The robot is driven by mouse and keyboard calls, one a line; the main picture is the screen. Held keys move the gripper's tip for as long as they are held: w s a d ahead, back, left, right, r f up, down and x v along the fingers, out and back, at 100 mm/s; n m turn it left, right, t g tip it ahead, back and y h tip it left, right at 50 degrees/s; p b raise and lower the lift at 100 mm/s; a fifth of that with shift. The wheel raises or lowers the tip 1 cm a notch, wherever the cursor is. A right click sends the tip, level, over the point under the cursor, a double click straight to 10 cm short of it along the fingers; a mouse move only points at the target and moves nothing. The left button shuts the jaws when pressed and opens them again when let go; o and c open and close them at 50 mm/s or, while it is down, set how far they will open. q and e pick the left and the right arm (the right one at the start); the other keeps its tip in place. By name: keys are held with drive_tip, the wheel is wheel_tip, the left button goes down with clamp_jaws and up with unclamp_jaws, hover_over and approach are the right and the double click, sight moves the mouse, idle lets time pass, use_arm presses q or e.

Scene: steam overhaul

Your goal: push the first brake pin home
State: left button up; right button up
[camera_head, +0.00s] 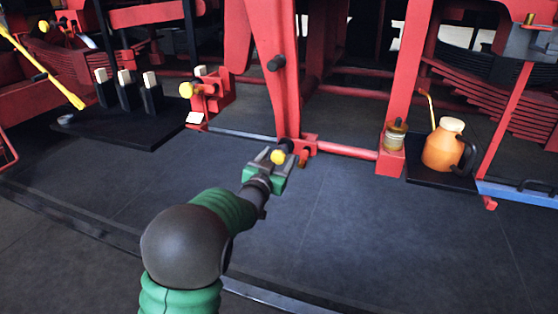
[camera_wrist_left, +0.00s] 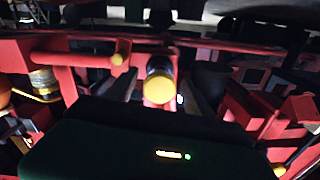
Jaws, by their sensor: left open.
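A brake pin with a round yellow head (camera_head: 278,157) and a dark collar sits at the foot of the red upright hanger (camera_head: 283,85). In the left wrist view its yellow head (camera_wrist_left: 158,88) faces me near the middle, in front of the red frame. My left gripper (camera_head: 274,165) is open, right at the near side of this pin. I cannot tell whether it touches the head. How deep the pin sits is hidden. A second yellow-headed pin (camera_head: 186,90) is on a red bracket (camera_head: 212,98) to the left. My right gripper is not in view.
A red cross rod (camera_head: 345,151) runs right from the hanger foot. An orange jug (camera_head: 443,146) stands on a dark tray, with a jar (camera_head: 396,134) beside it. Dark blocks (camera_head: 125,88) stand on a black mat at left. The dark floor (camera_head: 350,220) in front is clear.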

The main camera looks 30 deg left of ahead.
use_arm(q)
drive_tip(key=shift+w+a, duration=0.1)
drive_tip(key=shift+w, duration=0.2)
drive_tip(key=shift+c, duration=0.2)
clamp_jaws()
